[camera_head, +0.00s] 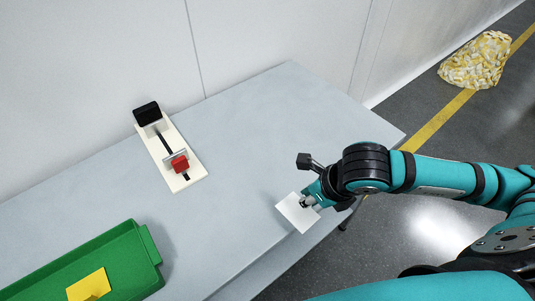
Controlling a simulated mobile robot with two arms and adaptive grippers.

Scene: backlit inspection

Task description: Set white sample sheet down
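The white sample sheet (290,210) is a small pale square near the table's right front edge. My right gripper (309,203) comes in from the right and is shut on the sheet's right-hand part, with its fingers overlapping it. Most of the sheet shows over the table's surface, and its lower right side reaches toward the front edge. I cannot tell whether the sheet touches the table or hangs just above it. My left gripper is not in view.
The grey table (240,140) has clear room in the middle. A white fixture (183,162) with a black block and a red block (180,164) stands at the back. A green tray (148,245) holding a yellow sheet (86,285) is at lower left. A patterned bag (476,60) lies on the floor.

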